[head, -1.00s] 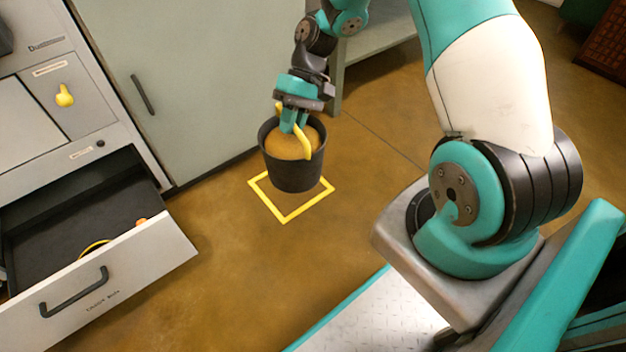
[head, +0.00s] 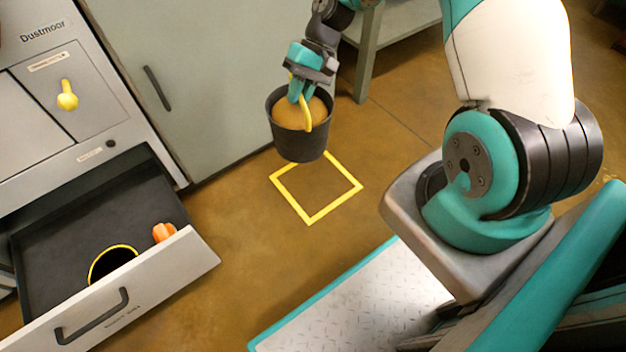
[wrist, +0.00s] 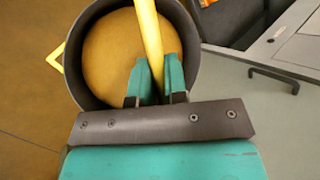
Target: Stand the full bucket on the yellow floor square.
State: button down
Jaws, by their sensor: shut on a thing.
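A black bucket (head: 299,142), filled near its rim with tan-orange powder (head: 297,112), hangs upright below my gripper (head: 302,95). My gripper is shut on the bucket's yellow handle (head: 307,116); the wrist view also shows the teal fingers around the handle (wrist: 150,38). The yellow floor square (head: 345,197) lies below and to the right of the bucket in the head view. The bucket's base hides a bit of the square's far corner. In the wrist view a corner of the square (wrist: 56,57) shows left of the bucket. The bucket seems held above the floor.
A grey cabinet (head: 210,90) stands behind the bucket. An open drawer (head: 180,265) at left holds a yellow-rimmed dark round thing (head: 112,262) and an orange object (head: 164,232). A table leg (head: 368,65) stands behind. The floor around the square is clear.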

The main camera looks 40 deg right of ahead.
jog(key=w+d+f+m+t+b, duration=0.1)
jog(key=f+m, duration=0.1)
jog(key=f, duration=0.1)
jog(key=w+d+f+m+t+b, duration=0.1)
jog(key=f+m+b, duration=0.1)
jog(key=f, duration=0.1)
jog(key=w+d+f+m+t+b, duration=0.1)
jog(key=d+f+m+t, duration=0.1)
jog(key=f, duration=0.1)
jog(key=shift+w+d+m, duration=0.1)
jog(key=shift+w+m, duration=0.3)
jog(key=w+d+f+m+t+h+b, duration=0.3)
jog(key=d+f+m+t+b, duration=0.15)
jog(key=f+m, duration=0.2)
notch_tip(320, 180, down, 20)
jog(key=d+b, duration=0.1)
jog(key=b, duration=0.9)
jog(key=shift+f+g+b, duration=0.15)
jog(key=shift+g+b, duration=0.15)
jog(key=shift+g, duration=0.05)
jog(key=shift+m, duration=0.25)
jog(key=c, duration=1.5)
grip_release()
jog(key=shift+f, duration=0.15)
jog(key=shift+c, duration=0.2)
jog(key=o, duration=0.4)
